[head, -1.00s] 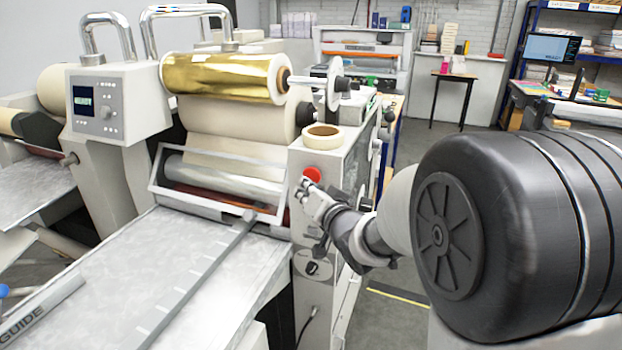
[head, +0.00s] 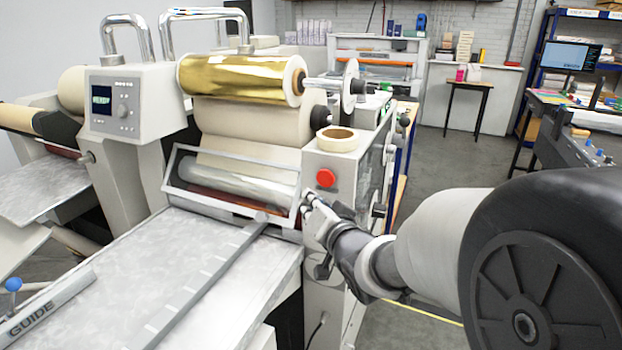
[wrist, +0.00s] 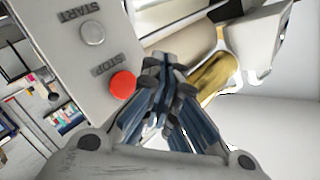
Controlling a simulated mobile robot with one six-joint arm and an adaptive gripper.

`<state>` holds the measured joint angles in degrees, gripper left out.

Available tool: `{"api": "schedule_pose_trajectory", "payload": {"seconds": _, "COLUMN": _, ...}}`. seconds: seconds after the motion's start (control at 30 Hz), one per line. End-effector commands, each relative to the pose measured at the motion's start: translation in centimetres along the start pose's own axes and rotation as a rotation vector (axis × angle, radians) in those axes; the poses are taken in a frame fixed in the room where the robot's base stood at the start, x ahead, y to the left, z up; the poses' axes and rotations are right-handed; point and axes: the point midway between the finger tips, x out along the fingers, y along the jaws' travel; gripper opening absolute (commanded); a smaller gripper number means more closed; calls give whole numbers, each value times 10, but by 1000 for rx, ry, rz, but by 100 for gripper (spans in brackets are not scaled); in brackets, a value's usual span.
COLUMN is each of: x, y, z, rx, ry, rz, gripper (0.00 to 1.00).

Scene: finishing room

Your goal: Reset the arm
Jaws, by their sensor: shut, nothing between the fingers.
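My gripper (head: 312,204) is in front of the laminating machine's side housing, a little below and left of the red stop button (head: 325,178). In the wrist view my gripper (wrist: 165,70) has its fingers together with nothing between them. The red button shows there left of the fingertips (wrist: 123,85), under the label STOP. A grey START button (wrist: 92,33) is above it on the white panel. I cannot tell from the head view how far the fingertips are from the panel.
A tape roll (head: 337,139) lies on the housing. The metal feed table (head: 165,262) carries a guide bar (head: 200,290). Open floor (head: 425,165) lies behind, towards a small black table (head: 470,85).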

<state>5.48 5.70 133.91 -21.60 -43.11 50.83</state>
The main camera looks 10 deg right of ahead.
Motion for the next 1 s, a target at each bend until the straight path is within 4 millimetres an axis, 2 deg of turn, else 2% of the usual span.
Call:
{"api": "schedule_pose_trajectory", "payload": {"seconds": 0.5, "x": 0, "y": 0, "z": -1, "rx": -3, "ry": -1, "rz": 3, "gripper": 0}}
{"api": "schedule_pose_trajectory", "payload": {"seconds": 0.63, "x": -12, "y": 3, "z": -2, "rx": -44, "ry": -22, "rz": 57, "gripper": 0}}
{"api": "schedule_pose_trajectory", "payload": {"seconds": 0.77, "x": -46, "y": 13, "z": -1, "rx": -145, "ry": -99, "rz": 190, "gripper": 0}}
{"api": "schedule_pose_trajectory", "payload": {"seconds": 0.87, "x": -88, "y": 24, "z": 8, "rx": -232, "ry": -205, "rz": 309, "gripper": 0}}
{"api": "schedule_pose_trajectory", "payload": {"seconds": 1.0, "x": -157, "y": 35, "z": 34, "rx": -330, "ry": -399, "rz": 429, "gripper": 0}}
